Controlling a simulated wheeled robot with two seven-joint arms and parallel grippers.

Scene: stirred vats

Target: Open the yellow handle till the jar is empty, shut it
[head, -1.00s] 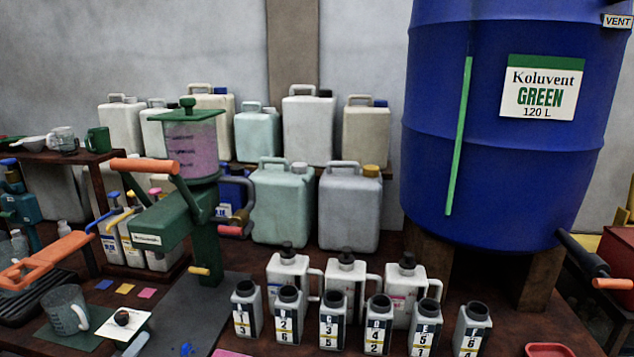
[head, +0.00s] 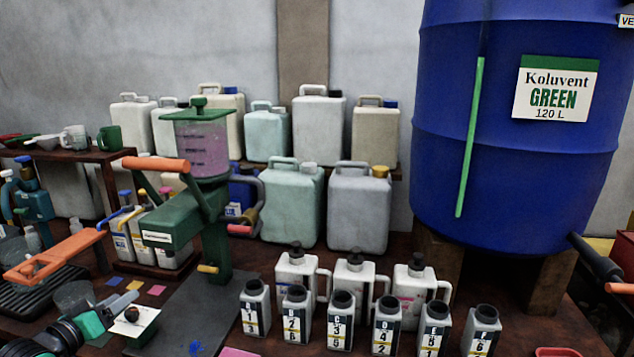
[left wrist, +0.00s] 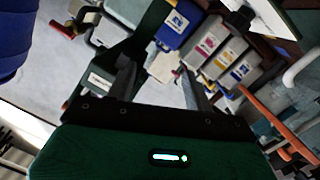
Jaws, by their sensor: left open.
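The clear jar (head: 203,150) with a green lid holds pinkish-purple contents and stands on the green machine (head: 213,235). A small yellow handle (head: 207,268) sticks out low on the machine's post. An orange-gripped lever (head: 155,164) is higher up on the same machine. My left gripper (head: 128,308) comes in at the lower left, in front of and left of the machine, apart from the yellow handle. In the left wrist view its two fingers (left wrist: 158,82) are spread with nothing between them. I cannot make out the yellow handle there. My right gripper is not in view.
Several small numbered bottles (head: 340,320) stand at the front centre. A large blue drum (head: 510,150) stands at the right. Another orange lever (head: 55,255) juts out at the left. A white card with a dark knob (head: 143,328) lies close to my left gripper.

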